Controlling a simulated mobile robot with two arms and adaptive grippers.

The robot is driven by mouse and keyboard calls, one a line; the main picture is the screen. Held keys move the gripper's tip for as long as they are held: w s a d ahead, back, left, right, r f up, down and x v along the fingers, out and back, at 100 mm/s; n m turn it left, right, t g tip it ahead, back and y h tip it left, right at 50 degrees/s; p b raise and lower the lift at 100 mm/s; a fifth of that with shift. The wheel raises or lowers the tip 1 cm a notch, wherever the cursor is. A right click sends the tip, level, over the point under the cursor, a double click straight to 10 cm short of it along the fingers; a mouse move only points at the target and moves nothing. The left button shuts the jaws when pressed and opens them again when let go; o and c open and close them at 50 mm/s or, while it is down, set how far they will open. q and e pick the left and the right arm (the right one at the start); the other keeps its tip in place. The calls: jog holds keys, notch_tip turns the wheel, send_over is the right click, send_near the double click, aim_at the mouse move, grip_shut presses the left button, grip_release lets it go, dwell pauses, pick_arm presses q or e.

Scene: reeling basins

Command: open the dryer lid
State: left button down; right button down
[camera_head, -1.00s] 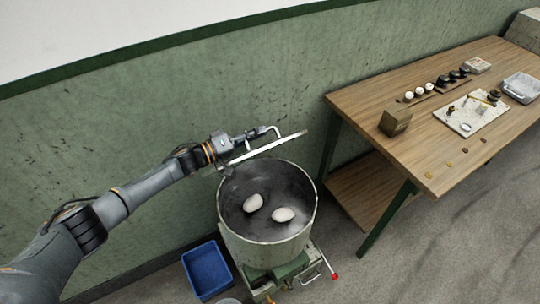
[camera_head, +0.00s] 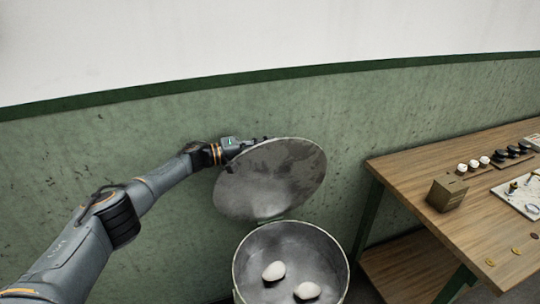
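The dryer (camera_head: 241,283) is a round grey metal drum at the bottom middle of the head view. Its lid (camera_head: 275,182) is raised and leans back near the green wall, its underside facing me, stained with dark patches. Two white rounded pieces, one at the left (camera_head: 274,271) and one at the right (camera_head: 307,291), lie inside the drum. My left gripper (camera_head: 262,141) is at the top left edge of the lid. My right gripper is out of view.
A wooden table (camera_head: 408,176) stands at the right with a small box (camera_head: 447,193), white and black round pieces and a white board on it. The green wall (camera_head: 100,150) is close behind the lid.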

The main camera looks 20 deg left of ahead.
pick_arm(q)
jog(key=shift+w+a, duration=0.1)
jog(key=shift+w, duration=0.05)
jog(key=c, duration=1.4)
grip_release()
jog(key=v, duration=1.2)
